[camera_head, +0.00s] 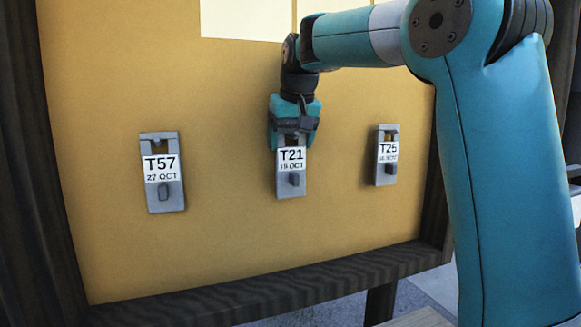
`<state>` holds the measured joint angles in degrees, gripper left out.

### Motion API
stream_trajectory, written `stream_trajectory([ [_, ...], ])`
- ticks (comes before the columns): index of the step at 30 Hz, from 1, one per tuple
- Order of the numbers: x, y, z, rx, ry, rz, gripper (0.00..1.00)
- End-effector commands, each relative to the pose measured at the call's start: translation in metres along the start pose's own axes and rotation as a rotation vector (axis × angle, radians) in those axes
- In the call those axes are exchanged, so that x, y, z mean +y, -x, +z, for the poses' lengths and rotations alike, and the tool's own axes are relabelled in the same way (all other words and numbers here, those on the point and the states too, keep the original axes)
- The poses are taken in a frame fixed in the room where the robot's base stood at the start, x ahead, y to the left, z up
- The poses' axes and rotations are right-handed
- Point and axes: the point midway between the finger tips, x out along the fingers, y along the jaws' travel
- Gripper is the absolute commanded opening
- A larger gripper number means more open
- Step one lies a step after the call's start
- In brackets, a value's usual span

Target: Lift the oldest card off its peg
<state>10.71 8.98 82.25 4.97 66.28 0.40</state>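Three grey cards with white labels are on the yellow board in the head view. The left card (162,172) reads T57, 27 OCT. The middle card (291,167) reads T21, with a date that looks like 19 OCT, though its digits are small. The right card (387,156) reads T25; its OCT date is too blurred to read surely. Each card has a slot at its top and a grey knob low on its front. My gripper (292,137) is at the top of the T21 card and covers its upper edge. Its fingers are too hidden to show whether they grip the card.
The board (225,225) has a dark wooden frame (270,290) along its left, bottom and right edges. A pale blank panel (245,18) is at its top. My arm fills the right side and passes above the T25 card. The board between the cards is bare.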

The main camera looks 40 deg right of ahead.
Motion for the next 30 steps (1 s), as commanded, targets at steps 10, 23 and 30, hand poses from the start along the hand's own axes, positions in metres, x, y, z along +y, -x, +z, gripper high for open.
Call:
stream_trajectory([
  [10, 0.0, 0.001, -0.001, 0.002, 0.0, 0.0, 0.34],
  [23, 0.0, 0.025, 0.029, 0.006, 0.0, 0.0, 0.34],
  [30, -0.001, 0.049, 0.087, 0.006, 0.003, -0.002, 0.34],
])
